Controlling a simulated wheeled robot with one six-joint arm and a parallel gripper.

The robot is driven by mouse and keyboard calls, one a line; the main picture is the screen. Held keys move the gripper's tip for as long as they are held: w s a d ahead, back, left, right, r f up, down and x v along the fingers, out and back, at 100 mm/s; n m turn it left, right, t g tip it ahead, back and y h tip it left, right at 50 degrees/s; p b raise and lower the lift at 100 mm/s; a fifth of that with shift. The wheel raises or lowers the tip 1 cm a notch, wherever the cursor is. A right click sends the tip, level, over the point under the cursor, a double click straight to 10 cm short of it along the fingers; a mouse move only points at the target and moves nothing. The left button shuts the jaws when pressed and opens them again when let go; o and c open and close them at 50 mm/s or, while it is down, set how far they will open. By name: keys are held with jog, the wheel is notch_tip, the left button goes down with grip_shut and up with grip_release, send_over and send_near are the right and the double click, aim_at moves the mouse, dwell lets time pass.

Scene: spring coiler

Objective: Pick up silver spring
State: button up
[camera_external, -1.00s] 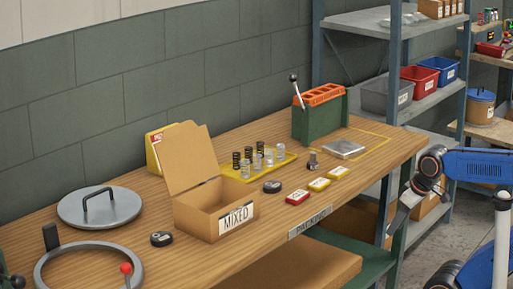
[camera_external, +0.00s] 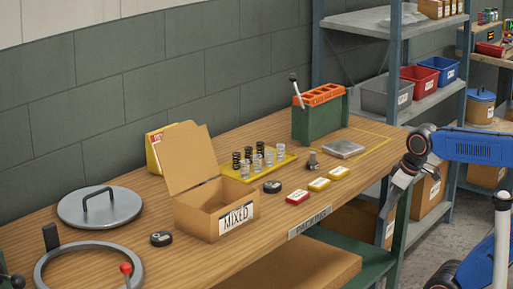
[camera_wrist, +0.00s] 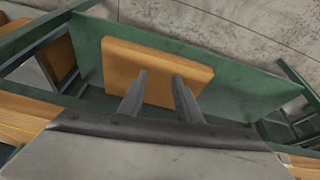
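Silver springs (camera_external: 269,158) stand upright on a yellow tray (camera_external: 290,155) in the middle of the workbench, in a row in front of several dark springs (camera_external: 248,155). My gripper (camera_external: 386,213) is at the right end of the bench, well to the right of the springs and pointing down. In the wrist view my gripper (camera_wrist: 160,82) shows two grey fingers apart with nothing between them. No spring shows in the wrist view.
An open cardboard box marked MIXED (camera_external: 215,212) stands left of the tray. A green block with an orange top (camera_external: 320,115), a metal plate (camera_external: 344,149) and small red and yellow boxes (camera_external: 318,184) are on the bench (camera_external: 120,255). Shelving (camera_external: 400,115) stands behind.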

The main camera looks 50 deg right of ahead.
jog(key=w+r+n, duration=0.1)
jog(key=w+r, duration=0.2)
jog(key=w+r+n, duration=0.1)
jog(key=w+r, duration=0.1)
jog(key=r, duration=0.1)
jog(key=w+r+n+g, duration=0.1)
jog(key=w+r, duration=0.2)
jog(key=shift+w+a+r, duration=0.1)
jog(key=shift+w+r, duration=0.25)
jog(key=shift+r, duration=0.05)
notch_tip(320, 180, up, 16)
jog(key=n+g, duration=0.3)
jog(key=n, duration=1)
send_over(281, 144)
notch_tip(281, 144, down, 12)
jog(key=shift+r, duration=0.15)
jog(key=f, duration=0.3)
jog(key=shift+s+a+f, duration=0.1)
jog(key=shift+a+f, duration=0.1)
jog(key=shift+f, duration=0.9)
